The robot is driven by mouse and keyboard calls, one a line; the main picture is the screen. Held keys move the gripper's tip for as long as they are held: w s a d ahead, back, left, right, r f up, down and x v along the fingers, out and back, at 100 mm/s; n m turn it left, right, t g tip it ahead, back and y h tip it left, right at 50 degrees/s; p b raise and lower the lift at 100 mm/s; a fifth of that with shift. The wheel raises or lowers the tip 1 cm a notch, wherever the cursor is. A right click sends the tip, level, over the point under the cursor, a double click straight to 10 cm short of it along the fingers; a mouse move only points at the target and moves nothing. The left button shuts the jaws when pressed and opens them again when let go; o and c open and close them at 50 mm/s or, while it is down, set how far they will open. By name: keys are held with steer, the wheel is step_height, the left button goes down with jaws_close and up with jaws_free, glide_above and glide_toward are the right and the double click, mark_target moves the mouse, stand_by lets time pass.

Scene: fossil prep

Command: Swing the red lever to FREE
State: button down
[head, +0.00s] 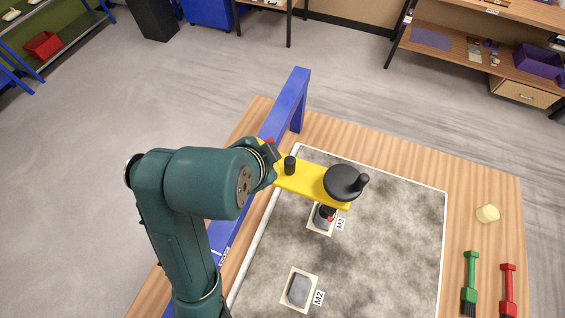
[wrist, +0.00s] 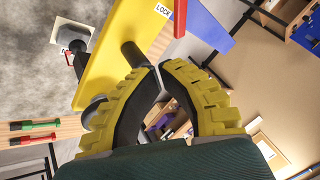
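The red lever (wrist: 180,18) shows only in part at the top edge of the wrist view, beside a white LOCK label (wrist: 163,9) on the yellow swing arm (wrist: 115,45). In the head view a small red bit of the lever (head: 269,142) shows beside my arm. I see no FREE label. My gripper (wrist: 157,68) has its fingertips together, with nothing seen held. In the wrist view the tips are close to a black post (wrist: 137,54) on the yellow arm; I cannot tell if they touch. In the head view my arm hides the fingers.
The yellow arm (head: 310,185) reaches from the blue frame (head: 289,100) over a grey slab, with a black handwheel (head: 342,182) near its end. Marked pads M3 (head: 316,228) and M2 (head: 290,305) lie below. Green (head: 470,275) and red (head: 508,285) brushes lie on the right of the wooden table.

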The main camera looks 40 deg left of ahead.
steer(key=shift+s+a+f, duration=0.15)
steer(key=shift+s+a, duration=0.15)
steer(key=shift+a, duration=0.2)
steer(key=p+x, duration=0.1)
steer(key=x, duration=0.9)
